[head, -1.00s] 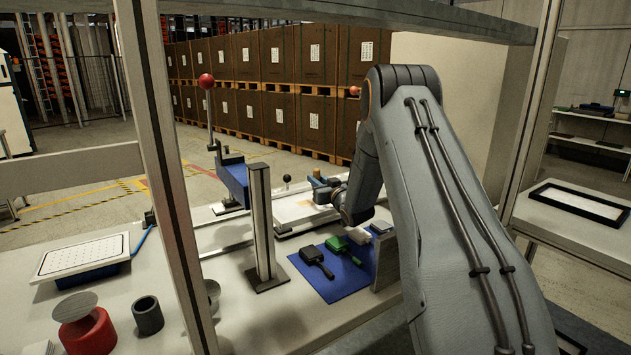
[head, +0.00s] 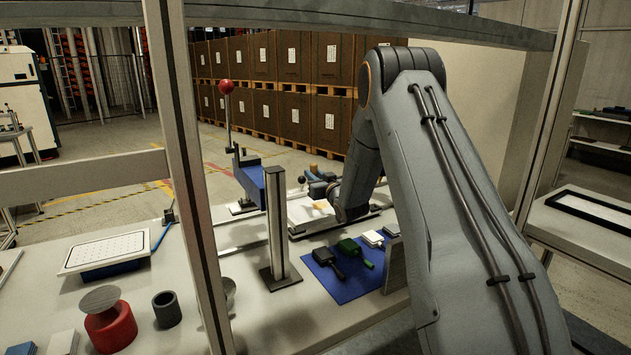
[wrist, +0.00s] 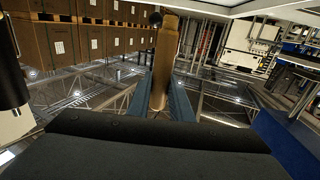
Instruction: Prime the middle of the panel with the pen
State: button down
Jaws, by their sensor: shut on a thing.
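The pen, a tan-brown cylinder (wrist: 166,50), stands between the two blue-grey fingers of my gripper (wrist: 166,95) in the wrist view. My gripper (head: 319,180) is shut on it. In the head view its tan end (head: 313,169) shows above the fingers; its lower end cannot be made out. The pale panel (head: 299,213) lies flat behind the blue mat, with an orange-tan patch near my gripper. My wrist and arm hide the panel's right part. My gripper is above the panel; I cannot tell whether the pen touches it.
A blue mat (head: 336,288) in front of the panel holds a black-handled tool (head: 328,262), a green one (head: 351,247) and pale blocks (head: 373,238). A metal post (head: 278,225) and a blue lever fixture (head: 250,178) with a red ball stand left. Frame uprights cross the view.

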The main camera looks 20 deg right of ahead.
aim_at(315, 164)
jog(key=shift+d+r+p, duration=0.1)
jog(key=shift+r+p, duration=0.6)
jog(key=shift+r, duration=1.3)
jog(key=shift+w, duration=0.1)
